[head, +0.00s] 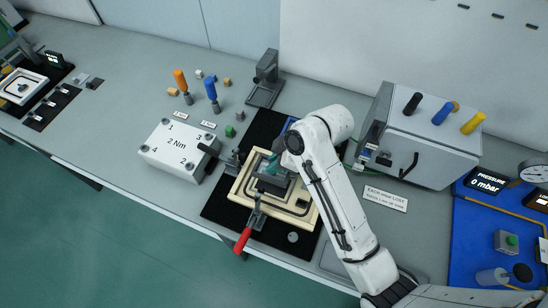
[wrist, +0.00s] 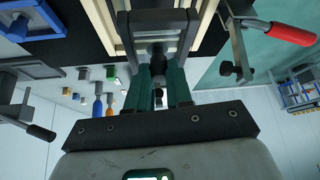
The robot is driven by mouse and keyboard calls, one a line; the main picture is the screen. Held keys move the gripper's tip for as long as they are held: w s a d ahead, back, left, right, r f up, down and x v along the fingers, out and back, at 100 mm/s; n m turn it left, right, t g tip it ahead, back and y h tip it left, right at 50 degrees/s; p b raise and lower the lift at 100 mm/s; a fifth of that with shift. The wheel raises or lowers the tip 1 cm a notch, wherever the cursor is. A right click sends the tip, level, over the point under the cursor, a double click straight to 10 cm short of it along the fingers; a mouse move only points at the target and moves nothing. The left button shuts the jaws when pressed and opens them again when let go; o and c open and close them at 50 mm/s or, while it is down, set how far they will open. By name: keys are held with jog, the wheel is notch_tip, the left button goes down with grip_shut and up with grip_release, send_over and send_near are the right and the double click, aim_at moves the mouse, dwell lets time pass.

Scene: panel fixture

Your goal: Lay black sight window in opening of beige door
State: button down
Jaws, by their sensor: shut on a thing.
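The beige door (head: 241,194) lies flat on a black mat on the bench, with a dark seal line along its frame. My gripper (head: 271,168) is over its middle, with teal fingers pointing down. In the wrist view my gripper (wrist: 158,72) is shut on a dark grey part, which I take to be the black sight window (wrist: 127,38). In the head view the dark window (head: 270,186) shows below the fingers, over the door's opening. The arm hides part of the door. I cannot tell whether the window touches the door.
A red-handled clamp (head: 245,236) stands at the door's front edge, and another dark clamp (head: 228,163) at its left. A grey cabinet (head: 428,150) with coloured knobs is at right. Screwdrivers (head: 211,91) stand behind.

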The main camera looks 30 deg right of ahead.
aim_at(276, 177)
jog(key=shift+f, duration=0.1)
jog(key=shift+f+b, duration=1.7)
jog(key=shift+f, duration=1.1)
jog(key=shift+p, duration=0.9)
jog(key=shift+f+b, duration=0.75)
jog(key=shift+f, duration=0.4)
jog(key=c, duration=0.9)
grip_release()
jog(key=shift+c, duration=0.2)
